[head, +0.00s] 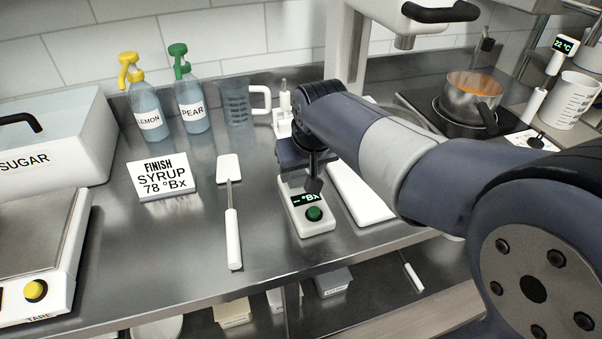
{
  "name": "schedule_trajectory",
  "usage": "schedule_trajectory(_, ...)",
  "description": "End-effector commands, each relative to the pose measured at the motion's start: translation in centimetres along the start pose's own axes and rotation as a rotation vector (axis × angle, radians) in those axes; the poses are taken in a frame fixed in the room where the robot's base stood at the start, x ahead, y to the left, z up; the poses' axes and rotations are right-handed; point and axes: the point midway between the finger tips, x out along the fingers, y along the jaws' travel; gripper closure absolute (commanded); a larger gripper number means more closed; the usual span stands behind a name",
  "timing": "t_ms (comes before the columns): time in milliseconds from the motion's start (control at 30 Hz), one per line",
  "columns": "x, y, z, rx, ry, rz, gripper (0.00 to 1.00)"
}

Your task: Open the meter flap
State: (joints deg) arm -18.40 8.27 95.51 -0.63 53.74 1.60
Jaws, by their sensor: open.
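The meter (309,221) is a small white unit with a dark display reading "°Bx" and a green round button. It stands on the steel counter, in the middle of the head view. My gripper (313,184) points down over the upper part of the meter, just behind the display. It is open, with nothing seen between its fingers. The flap cannot be made out, as my gripper and wrist cover that part of the meter. Whether my fingers touch the meter cannot be told.
A white-handled spatula (233,238) lies left of the meter, and a white slab (358,196) lies close on its right. A sign (161,178), spray bottles (194,107) and a clear jug (236,100) stand behind to the left. A pot (470,98) sits on the hob at right.

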Motion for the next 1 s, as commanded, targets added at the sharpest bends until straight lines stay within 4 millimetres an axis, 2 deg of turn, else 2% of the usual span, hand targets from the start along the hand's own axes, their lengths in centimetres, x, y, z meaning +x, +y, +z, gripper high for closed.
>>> schedule_trajectory(33, 0.8, 0.0, 0.1, 0.000, -0.003, 0.000, 0.42)
schedule_trajectory(200, 1.9, 0.0, 0.0, 0.000, -0.001, 0.000, 0.42)
schedule_trajectory(500, 2.1, 0.0, 0.0, 0.000, 0.000, 0.000, 0.42)
schedule_trajectory(1000, 2.1, 0.0, 0.0, 0.000, 0.000, 0.000, 0.83)
